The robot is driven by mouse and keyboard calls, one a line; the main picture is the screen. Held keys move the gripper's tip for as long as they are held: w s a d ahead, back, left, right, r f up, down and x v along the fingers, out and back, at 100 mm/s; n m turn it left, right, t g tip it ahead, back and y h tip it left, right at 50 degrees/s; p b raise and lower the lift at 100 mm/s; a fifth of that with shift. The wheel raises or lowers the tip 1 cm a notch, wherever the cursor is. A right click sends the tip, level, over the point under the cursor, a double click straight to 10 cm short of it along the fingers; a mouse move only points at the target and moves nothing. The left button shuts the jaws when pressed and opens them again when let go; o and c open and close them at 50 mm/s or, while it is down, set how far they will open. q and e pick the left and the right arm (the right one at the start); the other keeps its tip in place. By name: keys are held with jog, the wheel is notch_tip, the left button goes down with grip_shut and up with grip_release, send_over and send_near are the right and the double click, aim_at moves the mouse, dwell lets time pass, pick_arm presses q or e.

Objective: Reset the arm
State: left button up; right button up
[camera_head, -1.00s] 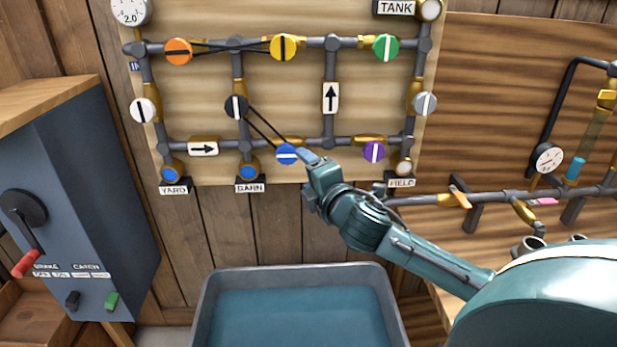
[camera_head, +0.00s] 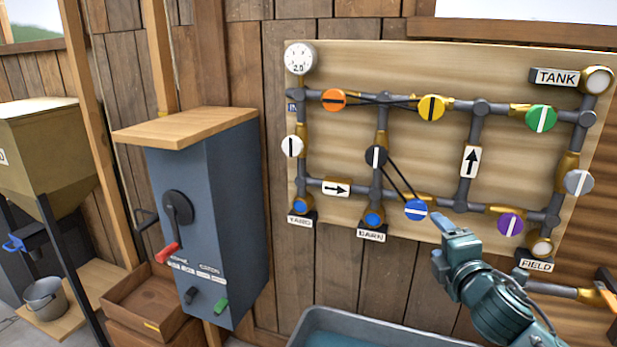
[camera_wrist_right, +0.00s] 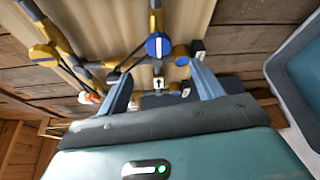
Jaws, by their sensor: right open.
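My right arm reaches in from the lower right in the head view. Its gripper (camera_head: 438,226) is at the lower middle of the pipe board (camera_head: 345,62), just right of the blue knob (camera_head: 416,210). In the right wrist view the two fingers (camera_wrist_right: 160,88) stand wide apart with nothing between them. The blue knob also shows beyond them in that view (camera_wrist_right: 158,46). I cannot tell whether a finger touches the knob. My left gripper is not in view.
The board carries orange (camera_head: 333,100), yellow (camera_head: 431,108), green (camera_head: 541,118), black (camera_head: 376,156) and purple (camera_head: 510,225) knobs. A grey-blue cabinet (camera_head: 222,200) with a red-handled crank stands left. A water tub (camera_head: 330,318) sits below the board. A hopper (camera_head: 45,145) and bucket (camera_head: 45,297) are far left.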

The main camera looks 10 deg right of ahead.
jog(key=s+a+f+m+g+y, duration=0.1)
jog(key=s+a+f+m+g, duration=0.2)
jog(key=f, duration=0.6)
jog(key=s+a+f+m+y, duration=0.2)
jog(key=s+a+f+m, duration=0.15)
jog(key=f, duration=0.55)
jog(key=s+a+f+m+g+y, duration=0.1)
jog(key=s+a+f+m+g, duration=0.1)
jog(key=s+a+f+m, duration=0.2)
jog(key=s+a+f+m+g+y, duration=0.1)
jog(key=s+a+f+m, duration=0.4)
jog(key=s+f, duration=0.6)
jog(key=s+a+g, duration=0.1)
jog(key=s+a, duration=0.1)
jog(key=shift+a+f, duration=0.2)
jog(key=shift+a, duration=0.15)
jog(key=shift+w+d, duration=0.1)
